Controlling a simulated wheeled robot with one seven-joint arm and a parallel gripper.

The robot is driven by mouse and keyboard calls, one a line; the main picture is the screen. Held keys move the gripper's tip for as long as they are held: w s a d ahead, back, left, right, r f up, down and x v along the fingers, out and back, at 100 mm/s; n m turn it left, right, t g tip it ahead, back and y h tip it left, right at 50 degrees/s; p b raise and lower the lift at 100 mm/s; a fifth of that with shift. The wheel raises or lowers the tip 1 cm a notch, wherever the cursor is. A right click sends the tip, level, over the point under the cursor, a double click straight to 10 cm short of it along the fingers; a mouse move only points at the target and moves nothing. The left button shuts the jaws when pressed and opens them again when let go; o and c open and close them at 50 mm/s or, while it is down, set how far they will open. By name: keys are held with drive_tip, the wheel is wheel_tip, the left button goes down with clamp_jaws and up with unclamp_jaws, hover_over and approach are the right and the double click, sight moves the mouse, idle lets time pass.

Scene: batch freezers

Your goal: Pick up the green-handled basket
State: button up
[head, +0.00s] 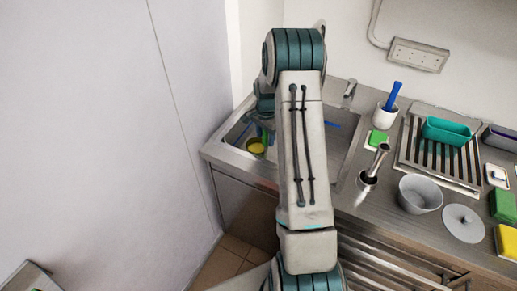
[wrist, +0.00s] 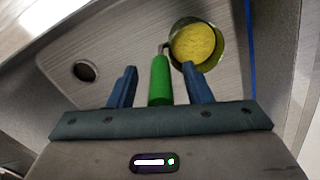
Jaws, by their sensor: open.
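The green-handled basket (wrist: 196,44) is in the sink. In the wrist view it is a small round metal container with yellow contents. Its green handle (wrist: 160,82) points back toward my gripper. My gripper (wrist: 160,84) is open, with one blue finger on each side of the green handle. I cannot tell whether either finger touches it. In the head view the basket (head: 256,146) shows at the left of the sink. My arm hides most of the gripper and part of the handle there.
The metal sink (head: 343,157) surrounds the basket, with its drain (wrist: 84,71) to the left in the wrist view. A blue stick (wrist: 251,50) lies right of the basket. On the counter are a grey bowl (head: 420,194), a teal tray (head: 447,131) and a white cup (head: 384,116).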

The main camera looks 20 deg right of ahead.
drive_tip(key=shift+f, duration=0.15)
drive_tip(key=c, duration=0.9)
clamp_jaws()
